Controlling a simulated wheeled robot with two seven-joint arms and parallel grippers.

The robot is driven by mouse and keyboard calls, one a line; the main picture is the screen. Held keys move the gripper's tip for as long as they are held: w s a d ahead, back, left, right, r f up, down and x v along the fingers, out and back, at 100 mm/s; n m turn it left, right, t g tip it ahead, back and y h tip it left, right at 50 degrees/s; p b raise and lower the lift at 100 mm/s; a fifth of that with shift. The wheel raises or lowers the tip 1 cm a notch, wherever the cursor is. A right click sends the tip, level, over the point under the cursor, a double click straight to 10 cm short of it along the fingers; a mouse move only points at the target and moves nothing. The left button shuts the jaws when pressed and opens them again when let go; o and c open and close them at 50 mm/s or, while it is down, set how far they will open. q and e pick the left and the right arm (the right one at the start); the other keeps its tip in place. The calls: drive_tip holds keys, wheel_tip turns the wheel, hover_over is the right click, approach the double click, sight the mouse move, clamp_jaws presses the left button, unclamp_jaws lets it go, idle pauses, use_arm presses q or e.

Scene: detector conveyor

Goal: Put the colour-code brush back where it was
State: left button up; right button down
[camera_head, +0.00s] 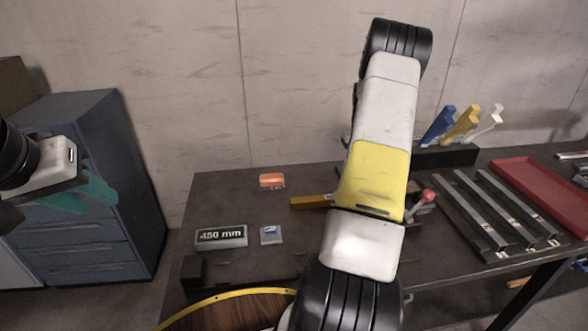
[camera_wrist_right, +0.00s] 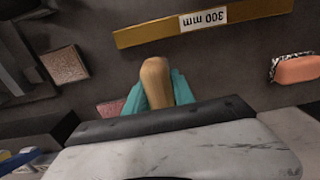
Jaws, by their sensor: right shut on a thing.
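My right gripper (camera_wrist_right: 158,90) shows in the right wrist view, its teal fingers shut on a tan, rounded, wood-like piece (camera_wrist_right: 156,82). Only its top shows, so I cannot tell whether it is the brush. In the head view my right arm hides this gripper. Blue (camera_head: 439,125), yellow (camera_head: 461,123) and white (camera_head: 485,123) handles stand tilted in a dark rack (camera_head: 445,156) at the back of the bench. An orange block with a speckled edge (camera_head: 272,181) lies left of my arm; it also shows in the wrist view (camera_wrist_right: 297,69). My left gripper (camera_head: 85,194) is over by the cabinet; its opening is unclear.
A brass bar (camera_head: 311,202), labelled 300 mm in the wrist view (camera_wrist_right: 200,21), lies near the held piece. A 450 mm display (camera_head: 221,236), a red-knobbed lever (camera_head: 425,197), metal rails (camera_head: 484,205) and a red tray (camera_head: 540,190) are on the bench. A blue-grey cabinet (camera_head: 95,250) stands left.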

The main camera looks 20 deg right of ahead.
drive_tip(key=shift+d+f, duration=0.1)
drive_tip(key=shift+d, duration=0.15)
drive_tip(key=w+a, duration=0.3)
drive_tip(key=w+a+f, duration=0.1)
drive_tip(key=w+a, duration=0.6)
drive_tip(key=shift+w+a+f, duration=0.2)
drive_tip(key=shift+w+a, duration=0.15)
drive_tip(key=shift+w, duration=0.05)
drive_tip(key=shift+f, duration=1.75)
drive_tip(key=shift+f, duration=0.1)
drive_tip(key=c, duration=1.1)
unclamp_jaws()
drive_tip(key=shift+o, duration=0.2)
